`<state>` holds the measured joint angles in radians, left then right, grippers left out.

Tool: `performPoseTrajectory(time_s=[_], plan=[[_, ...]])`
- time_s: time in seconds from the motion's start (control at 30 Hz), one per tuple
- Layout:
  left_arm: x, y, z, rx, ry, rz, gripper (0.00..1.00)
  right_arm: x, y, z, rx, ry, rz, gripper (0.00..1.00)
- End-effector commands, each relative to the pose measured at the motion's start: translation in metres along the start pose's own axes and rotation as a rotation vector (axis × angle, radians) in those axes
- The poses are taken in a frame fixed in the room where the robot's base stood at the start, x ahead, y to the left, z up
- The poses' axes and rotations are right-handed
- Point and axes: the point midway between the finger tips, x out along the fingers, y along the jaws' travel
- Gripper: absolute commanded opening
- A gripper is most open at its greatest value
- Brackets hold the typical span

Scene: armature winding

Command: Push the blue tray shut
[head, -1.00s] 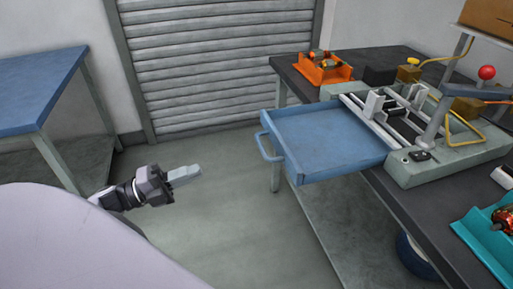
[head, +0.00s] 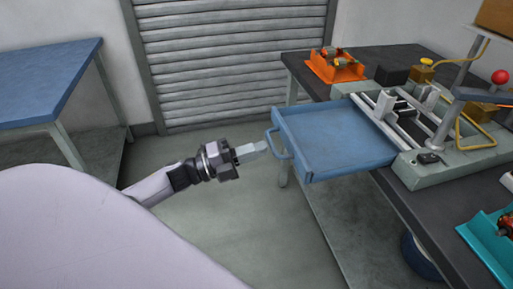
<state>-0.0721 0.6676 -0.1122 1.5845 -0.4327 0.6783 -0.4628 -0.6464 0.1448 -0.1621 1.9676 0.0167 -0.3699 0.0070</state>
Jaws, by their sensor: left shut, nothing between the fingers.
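The blue tray (head: 335,140) sticks out to the left from the grey-green machine (head: 440,168) on the dark workbench. It is pulled out and looks empty, with a blue loop handle (head: 275,143) on its left end. My left gripper (head: 264,147) is shut and empty. Its fingertips point right and appear very close to the handle; I cannot tell if they touch it. My right gripper is not in view.
An orange bin (head: 335,67) with parts stands at the bench's back left. A teal bin (head: 490,243) lies at the lower right. A blue-topped table (head: 45,80) stands at left. The floor (head: 215,235) between is clear.

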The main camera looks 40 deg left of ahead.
Motion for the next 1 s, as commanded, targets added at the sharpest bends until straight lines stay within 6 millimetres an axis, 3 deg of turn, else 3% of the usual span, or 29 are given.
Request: performPoseTrajectory(time_s=[0.57,0.77,1.0], plan=[[0.01,0.002,0.0,0.001,-0.001,-0.002,0.0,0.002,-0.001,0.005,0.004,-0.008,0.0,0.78],[0.041,0.008,0.0,0.003,0.002,-0.007,0.0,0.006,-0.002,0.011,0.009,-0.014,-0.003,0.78],[0.104,0.02,-0.001,0.001,0.002,-0.007,0.0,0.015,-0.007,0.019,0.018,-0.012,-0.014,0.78]])
